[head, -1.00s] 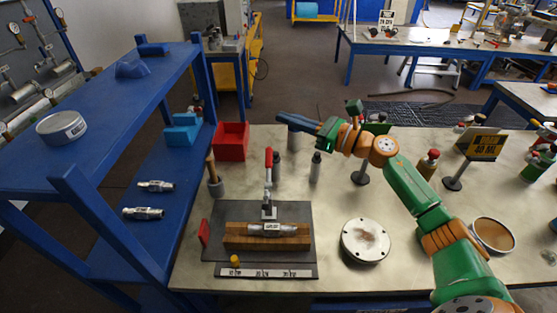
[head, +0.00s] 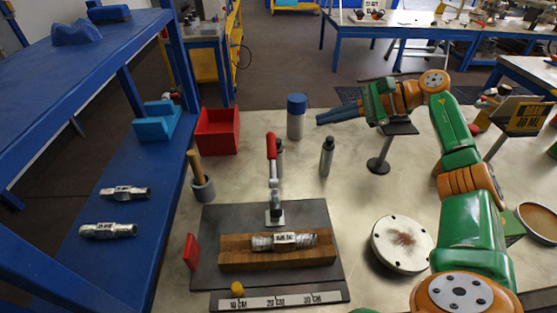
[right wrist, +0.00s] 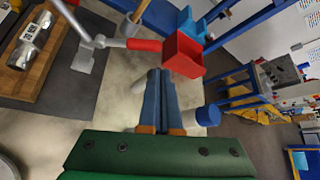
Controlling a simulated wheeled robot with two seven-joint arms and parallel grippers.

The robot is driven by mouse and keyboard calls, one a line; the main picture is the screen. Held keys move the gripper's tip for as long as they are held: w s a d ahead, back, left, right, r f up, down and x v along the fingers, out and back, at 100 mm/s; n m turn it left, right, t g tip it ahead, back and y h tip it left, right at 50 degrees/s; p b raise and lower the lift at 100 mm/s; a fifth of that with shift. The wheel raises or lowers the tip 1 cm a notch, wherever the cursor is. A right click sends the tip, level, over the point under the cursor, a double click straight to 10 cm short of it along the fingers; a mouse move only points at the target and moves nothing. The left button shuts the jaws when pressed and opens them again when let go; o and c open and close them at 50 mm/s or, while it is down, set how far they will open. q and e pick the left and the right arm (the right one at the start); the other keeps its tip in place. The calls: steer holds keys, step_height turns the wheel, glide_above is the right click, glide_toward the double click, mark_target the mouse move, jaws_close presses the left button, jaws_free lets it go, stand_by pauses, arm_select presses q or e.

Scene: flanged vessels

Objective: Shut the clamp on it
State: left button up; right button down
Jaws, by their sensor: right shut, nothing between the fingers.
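The clamp (head: 272,160) has a red handle that stands upright at the back of a dark base plate (head: 215,235). It also shows in the right wrist view (right wrist: 112,43). A silver flanged fitting with a label (head: 285,241) lies in front of it on a wooden block (head: 240,260); the fitting also shows at the left of the right wrist view (right wrist: 32,42). My right gripper (head: 322,117) is shut and empty, behind and to the right of the clamp and apart from it. Its fingers (right wrist: 160,74) are together in the right wrist view. My left gripper is not in view.
A dark bottle (head: 326,156) and a blue-capped cylinder (head: 296,118) stand near my right gripper. A red bin (head: 218,132) and a pestle pot (head: 203,188) stand left of them. A round flange plate (head: 402,244) lies right of the base plate. A blue shelf (head: 140,240) borders the left.

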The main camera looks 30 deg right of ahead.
mark_target(272, 157)
arm_select(q)
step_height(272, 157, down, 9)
steer(key=b, duration=0.7)
arm_select(e)
step_height(272, 157, down, 9)
steer(key=w, duration=0.1)
arm_select(q)
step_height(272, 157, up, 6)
steer(key=p, duration=0.6)
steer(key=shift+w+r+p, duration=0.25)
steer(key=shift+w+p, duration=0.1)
arm_select(e)
steer(key=w+a+f, duration=0.1)
steer(key=w+a, duration=0.3)
steer(key=a, duration=0.4)
steer(key=shift+w, duration=0.35)
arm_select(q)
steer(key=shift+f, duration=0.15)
